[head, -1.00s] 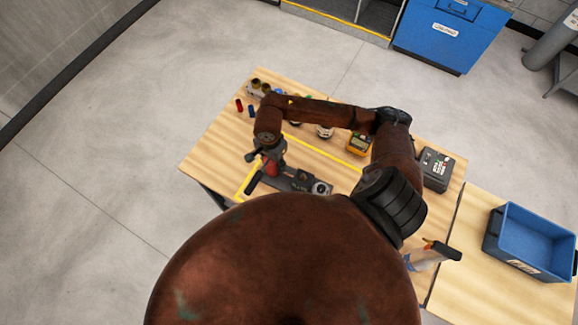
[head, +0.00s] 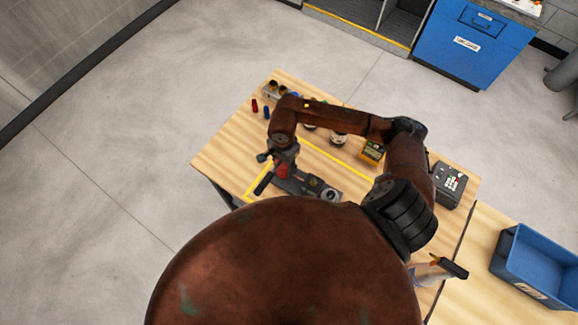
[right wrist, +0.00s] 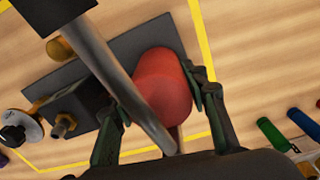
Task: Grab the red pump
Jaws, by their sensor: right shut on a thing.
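The red pump (right wrist: 163,85) is a red cylinder on a dark grey base plate (right wrist: 150,33), with a grey metal lever (right wrist: 118,85) crossing in front of it. It also shows in the head view as a small red patch (head: 283,172) under my right wrist. My right gripper (right wrist: 153,95) has one finger on each side of the red cylinder and is shut on it. The base plate appears to rest on the wooden table, inside a yellow outline. In the head view my right arm partly hides the pump. My left gripper is not in view.
Red and blue cylinders (head: 267,112) stand at the table's far left. A yellow meter (head: 372,152) and a grey box with buttons (head: 449,184) lie towards the right. A blue bin (head: 540,262) sits on the adjoining table. A bottle-like item (head: 433,271) is at the front right.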

